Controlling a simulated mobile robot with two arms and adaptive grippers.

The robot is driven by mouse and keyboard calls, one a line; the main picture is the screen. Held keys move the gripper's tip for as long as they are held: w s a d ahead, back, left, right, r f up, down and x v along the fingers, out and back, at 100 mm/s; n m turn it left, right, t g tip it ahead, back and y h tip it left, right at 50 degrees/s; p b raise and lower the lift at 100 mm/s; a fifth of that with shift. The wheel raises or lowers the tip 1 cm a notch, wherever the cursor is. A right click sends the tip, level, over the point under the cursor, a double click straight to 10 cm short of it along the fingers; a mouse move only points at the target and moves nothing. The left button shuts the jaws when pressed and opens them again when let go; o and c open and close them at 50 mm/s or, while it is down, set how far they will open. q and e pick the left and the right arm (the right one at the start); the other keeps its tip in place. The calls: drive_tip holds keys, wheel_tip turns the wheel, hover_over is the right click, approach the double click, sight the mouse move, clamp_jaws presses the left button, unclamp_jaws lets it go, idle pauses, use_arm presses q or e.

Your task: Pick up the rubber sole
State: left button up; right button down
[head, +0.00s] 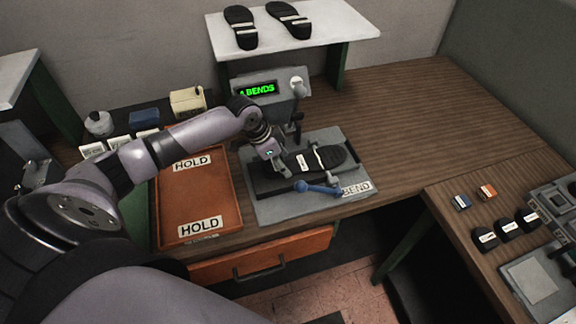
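A black rubber sole (328,158) with a white label lies on the grey plate (285,208) of the bending fixture, marked BEND. A metal bar or clamp crosses over the sole, and a blue-handled lever (318,188) lies along its near side. My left gripper (279,168) points down at the left end of the sole, touching it or very close to it. The gripper hides that end, and its finger gap is too small to make out. My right gripper is not in view.
An orange HOLD tray (199,192) lies left of the fixture. Behind it stands a display box (270,88) reading BENDS. Two more black soles (241,27) rest on a raised white shelf (300,40). Small black heel blocks (506,230) sit at the right. The wooden bench right of the fixture is clear.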

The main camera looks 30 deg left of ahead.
use_arm(q)
drive_tip(key=c, duration=0.8)
